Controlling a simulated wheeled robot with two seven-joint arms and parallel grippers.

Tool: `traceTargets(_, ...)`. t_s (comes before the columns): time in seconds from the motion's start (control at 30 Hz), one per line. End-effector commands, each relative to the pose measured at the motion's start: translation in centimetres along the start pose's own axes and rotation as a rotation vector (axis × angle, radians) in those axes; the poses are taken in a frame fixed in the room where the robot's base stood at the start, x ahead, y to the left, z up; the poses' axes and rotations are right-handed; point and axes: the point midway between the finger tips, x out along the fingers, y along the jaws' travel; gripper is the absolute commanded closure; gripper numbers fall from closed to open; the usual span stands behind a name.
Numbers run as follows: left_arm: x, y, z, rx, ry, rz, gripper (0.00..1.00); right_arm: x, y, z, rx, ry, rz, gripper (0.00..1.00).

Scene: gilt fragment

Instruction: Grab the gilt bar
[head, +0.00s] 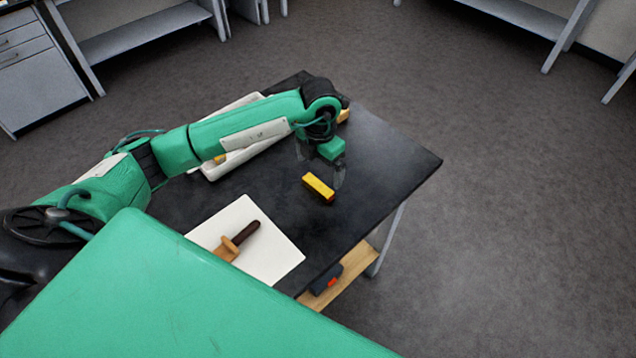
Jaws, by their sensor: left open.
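The gilt bar (318,187) is a small yellow-gold block lying on the black table (395,165), towards its right part. My left gripper (321,168) points down just above and behind the bar, with its dark fingers apart. One finger comes down close to the bar's right end; I cannot tell whether it touches. Nothing shows between the fingers. My right gripper is not in view.
A white board (280,258) holds a dark-handled tool (245,232) with a wooden part. A white tray (212,172) lies partly hidden under my left arm. Another yellowish object (344,115) shows behind my wrist. The table's right end is clear.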

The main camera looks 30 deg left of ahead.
Motion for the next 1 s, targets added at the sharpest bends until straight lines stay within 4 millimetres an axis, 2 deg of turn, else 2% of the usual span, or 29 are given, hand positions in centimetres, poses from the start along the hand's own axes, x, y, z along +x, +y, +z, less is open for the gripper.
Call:
traceTargets(0.1, 1.0, 0.0, 0.0, 0.0, 0.001, 0.0, 0.0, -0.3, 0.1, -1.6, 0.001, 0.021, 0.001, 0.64)
traceTargets(0.23, 1.7, 0.0, -0.1, 0.001, 0.002, -0.001, 0.0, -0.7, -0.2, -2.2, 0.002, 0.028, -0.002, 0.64)
traceTargets(0.43, 4.3, 0.2, -0.5, 0.0, 0.004, -0.001, 0.0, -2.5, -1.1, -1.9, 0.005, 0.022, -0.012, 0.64)
traceTargets(0.6, 6.2, 0.2, -0.3, 0.0, 0.001, 0.0, 0.0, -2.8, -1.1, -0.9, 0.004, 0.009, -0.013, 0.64)
traceTargets(0.83, 6.5, 0.2, -0.3, 0.001, -0.001, 0.001, 0.0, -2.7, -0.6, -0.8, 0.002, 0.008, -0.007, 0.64)
traceTargets(0.87, 6.5, 0.2, -0.3, 0.001, -0.001, 0.001, 0.02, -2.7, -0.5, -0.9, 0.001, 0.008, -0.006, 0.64)
traceTargets(1.0, 6.5, 0.2, -0.3, 0.001, -0.001, 0.001, 0.29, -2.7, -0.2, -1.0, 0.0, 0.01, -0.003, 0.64)
